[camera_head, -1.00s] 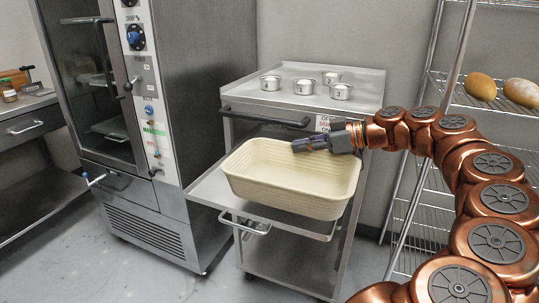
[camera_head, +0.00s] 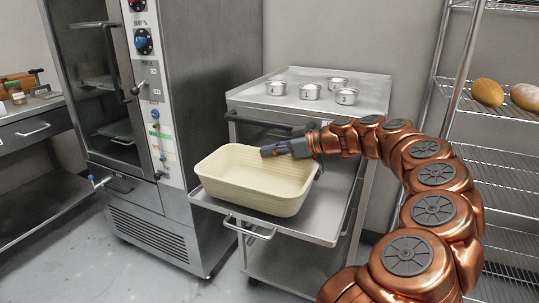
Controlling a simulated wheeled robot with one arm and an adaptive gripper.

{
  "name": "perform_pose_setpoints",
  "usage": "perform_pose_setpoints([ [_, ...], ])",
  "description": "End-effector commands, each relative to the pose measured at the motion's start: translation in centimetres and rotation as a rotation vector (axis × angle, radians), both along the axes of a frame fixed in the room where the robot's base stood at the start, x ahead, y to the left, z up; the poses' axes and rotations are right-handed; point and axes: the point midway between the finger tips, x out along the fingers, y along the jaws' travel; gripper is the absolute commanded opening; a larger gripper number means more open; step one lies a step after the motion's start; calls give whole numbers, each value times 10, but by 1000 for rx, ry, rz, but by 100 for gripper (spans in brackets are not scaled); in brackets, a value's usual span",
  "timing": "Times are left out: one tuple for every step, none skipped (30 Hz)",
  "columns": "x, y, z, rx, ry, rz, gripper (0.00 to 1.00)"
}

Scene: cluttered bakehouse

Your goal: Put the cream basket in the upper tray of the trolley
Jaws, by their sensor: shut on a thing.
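The cream basket (camera_head: 250,192) is a long, empty, ribbed tub, upright and roughly level. My gripper (camera_head: 272,150) is shut on its far rim, near the back right corner; the fingertips are partly hidden. The metal trolley has a top tray (camera_head: 372,92) holding several small numbered tins. Below it, a tray (camera_head: 325,218) juts out toward me. The basket is over the left part of this lower tray, and I cannot tell whether its base touches it. A bottom shelf (camera_head: 285,268) shows beneath.
A tall steel oven cabinet (camera_head: 212,90) stands close on the left of the trolley. A trolley handle bar (camera_head: 262,121) crosses behind the basket. A wire rack (camera_head: 505,165) with bread loaves (camera_head: 488,92) is on the right. The jutting tray is bare to the basket's right.

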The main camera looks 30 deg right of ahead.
Motion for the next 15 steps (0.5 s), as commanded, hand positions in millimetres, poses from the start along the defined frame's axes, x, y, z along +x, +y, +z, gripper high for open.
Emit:
perform_pose_setpoints([
  [0, 1, -7, 1, 2, 3, 0],
  [0, 1, -9, 1, 2, 3, 0],
  [0, 1, -10, 1, 0, 2, 0],
  [0, 1, -10, 1, 0, 2, 0],
  [0, 1, -10, 0, 0, 2, 0],
  [0, 1, -9, 0, 0, 1, 0],
  [0, 1, -9, 0, 0, 1, 0],
  [0, 1, -9, 0, 0, 1, 0],
  [0, 1, -9, 0, 0, 1, 0],
  [0, 1, -9, 0, 0, 1, 0],
  [0, 1, -10, 0, 0, 1, 0],
  [0, 1, -11, 0, -1, 1, 0],
  [0, 1, -12, 0, -1, 1, 0],
  [0, 1, -12, -1, -2, 2, 0],
  [0, 1, -13, -1, -2, 2, 0],
])
